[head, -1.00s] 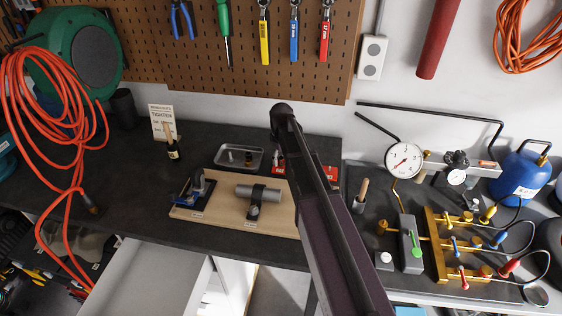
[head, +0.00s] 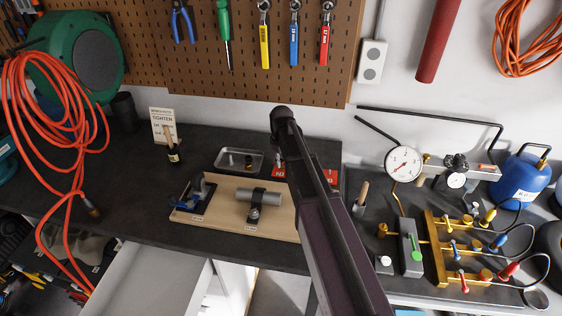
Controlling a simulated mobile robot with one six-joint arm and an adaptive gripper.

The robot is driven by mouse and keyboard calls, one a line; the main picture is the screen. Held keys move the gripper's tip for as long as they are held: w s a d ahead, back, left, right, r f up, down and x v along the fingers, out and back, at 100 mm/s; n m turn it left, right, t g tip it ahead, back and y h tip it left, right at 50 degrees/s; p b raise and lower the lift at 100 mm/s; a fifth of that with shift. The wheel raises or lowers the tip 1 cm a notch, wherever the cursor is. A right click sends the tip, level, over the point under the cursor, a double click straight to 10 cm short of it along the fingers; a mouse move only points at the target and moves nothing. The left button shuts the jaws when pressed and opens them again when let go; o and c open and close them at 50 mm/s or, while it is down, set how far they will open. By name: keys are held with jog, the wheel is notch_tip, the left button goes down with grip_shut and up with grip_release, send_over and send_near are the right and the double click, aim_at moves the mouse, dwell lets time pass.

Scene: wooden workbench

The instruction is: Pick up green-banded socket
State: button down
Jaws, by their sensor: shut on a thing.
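I cannot make out a green-banded socket for certain in the head view. A shallow metal tray (head: 222,168) on the bench holds a few small parts, one of them dark and upright (head: 249,161); any bands on them are too small to tell. A red mat (head: 279,172) lies to the right of the tray, largely covered by my arm. My dark arm crosses the middle of the picture from the bottom. My gripper and its fingers do not show; they are out of sight, and so is anything between them.
A wooden board (head: 222,222) with a clamped grey cylinder (head: 262,197) and a blue-based fixture (head: 190,196) lies left of my arm. A wooden-handled tool (head: 360,200), a pressure gauge (head: 403,163) and a brass manifold (head: 437,255) stand right. A drawer (head: 150,275) is open in front.

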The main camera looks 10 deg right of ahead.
jog(key=shift+r+p, duration=1.55)
jog(key=shift+r, duration=0.15)
jog(key=s, duration=0.5)
jog(key=s+d, duration=0.1)
jog(key=s, duration=0.4)
jog(key=s+d+r+p, duration=0.1)
jog(key=s, duration=0.5)
jog(key=shift+r, duration=0.1)
jog(key=shift+w, duration=0.1)
jog(key=shift+f+b, duration=0.3)
jog(key=shift+f, duration=0.15)
